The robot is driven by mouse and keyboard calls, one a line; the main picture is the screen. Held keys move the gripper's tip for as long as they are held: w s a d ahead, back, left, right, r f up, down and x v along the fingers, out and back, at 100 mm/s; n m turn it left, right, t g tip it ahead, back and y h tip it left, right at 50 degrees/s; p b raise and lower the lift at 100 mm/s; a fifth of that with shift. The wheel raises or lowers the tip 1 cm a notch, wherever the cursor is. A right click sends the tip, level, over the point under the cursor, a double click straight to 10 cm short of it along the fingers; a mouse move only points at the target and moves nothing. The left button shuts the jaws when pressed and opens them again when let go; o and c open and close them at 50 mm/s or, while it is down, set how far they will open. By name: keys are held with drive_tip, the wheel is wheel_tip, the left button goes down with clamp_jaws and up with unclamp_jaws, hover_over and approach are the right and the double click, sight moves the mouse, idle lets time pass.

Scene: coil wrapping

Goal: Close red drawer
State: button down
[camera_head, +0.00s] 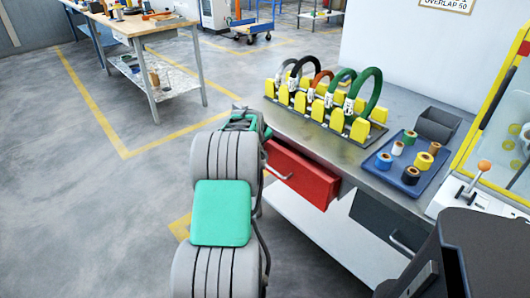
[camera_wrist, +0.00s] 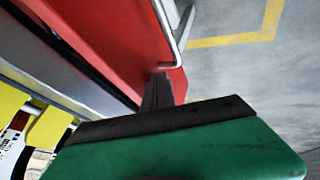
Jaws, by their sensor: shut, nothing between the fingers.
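The red drawer (camera_head: 306,178) stands partly pulled out under the workbench top, in the middle of the head view. Its front (camera_wrist: 125,35) fills the upper middle of the wrist view, with a dark gap between it and the bench edge. The metal handle (camera_head: 280,174) is on the drawer front and also shows in the wrist view (camera_wrist: 172,28). My gripper (camera_wrist: 160,80) is shut and empty, with its tips at the red front close to one end of the handle. I cannot tell if they touch. In the head view my arm hides the gripper's tips.
The workbench (camera_head: 352,157) carries a rack of coils (camera_head: 328,119) and a blue tray (camera_head: 385,178) of tape rolls. A dark grey drawer (camera_head: 388,222) is to the right of the red one. Open floor (camera_head: 90,220) lies to the left.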

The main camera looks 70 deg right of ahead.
drive_tip(key=shift+s+d, duration=0.2)
drive_tip(key=shift+d, duration=0.25)
